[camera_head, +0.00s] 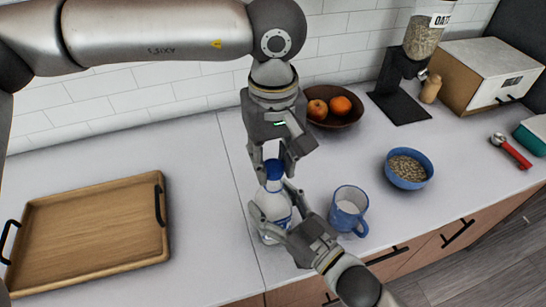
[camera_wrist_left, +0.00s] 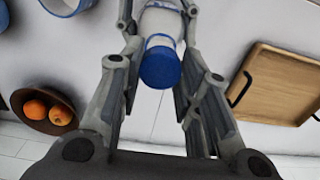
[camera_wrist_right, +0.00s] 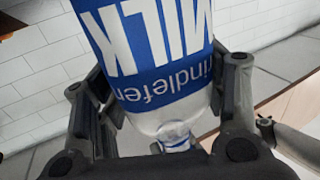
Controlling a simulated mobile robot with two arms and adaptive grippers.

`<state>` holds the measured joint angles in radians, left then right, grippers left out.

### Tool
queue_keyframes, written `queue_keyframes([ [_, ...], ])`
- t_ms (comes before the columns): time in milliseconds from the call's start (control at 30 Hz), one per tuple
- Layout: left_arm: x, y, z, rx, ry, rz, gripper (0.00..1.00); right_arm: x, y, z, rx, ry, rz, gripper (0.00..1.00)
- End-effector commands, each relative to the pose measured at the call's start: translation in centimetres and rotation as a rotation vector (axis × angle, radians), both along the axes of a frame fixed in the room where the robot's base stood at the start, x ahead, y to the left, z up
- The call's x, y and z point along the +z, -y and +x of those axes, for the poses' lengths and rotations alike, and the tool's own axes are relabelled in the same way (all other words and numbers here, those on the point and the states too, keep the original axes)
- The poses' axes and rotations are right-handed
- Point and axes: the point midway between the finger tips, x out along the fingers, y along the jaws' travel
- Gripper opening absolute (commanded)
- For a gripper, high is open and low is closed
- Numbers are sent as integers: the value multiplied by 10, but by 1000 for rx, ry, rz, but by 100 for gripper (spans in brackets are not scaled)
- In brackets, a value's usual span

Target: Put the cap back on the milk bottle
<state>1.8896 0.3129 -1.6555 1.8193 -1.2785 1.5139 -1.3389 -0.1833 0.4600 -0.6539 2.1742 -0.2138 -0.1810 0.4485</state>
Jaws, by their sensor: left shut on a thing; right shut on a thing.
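The milk bottle (camera_head: 272,207), white with a blue label, stands upright on the counter. My right gripper (camera_head: 274,207) is shut around its body from the front; the right wrist view shows the bottle (camera_wrist_right: 150,50) between the fingers. The blue cap (camera_head: 273,169) is at the top of the bottle, also seen in the left wrist view (camera_wrist_left: 160,67) in line with the neck. My left gripper (camera_head: 273,165) points down from above and is shut on the cap. I cannot tell whether the cap is seated or only rests on the neck.
A blue mug (camera_head: 348,210) stands close to the right of the bottle. A blue bowl of grain (camera_head: 408,168) and a dark fruit bowl (camera_head: 340,118) are farther right and behind. A wooden tray (camera_head: 90,235) lies at left, with clear counter between it and the bottle.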

Motion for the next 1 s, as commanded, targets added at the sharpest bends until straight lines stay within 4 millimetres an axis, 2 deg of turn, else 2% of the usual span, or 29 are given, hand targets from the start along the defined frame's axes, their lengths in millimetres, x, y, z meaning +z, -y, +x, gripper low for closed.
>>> queue_keyframes([
  [300,-17,0,0,0,-2,-1,24,0,0,0,0,-1,-1,21],
  [1000,-20,0,0,1,-2,0,24,0,0,0,0,-1,-1,21],
])
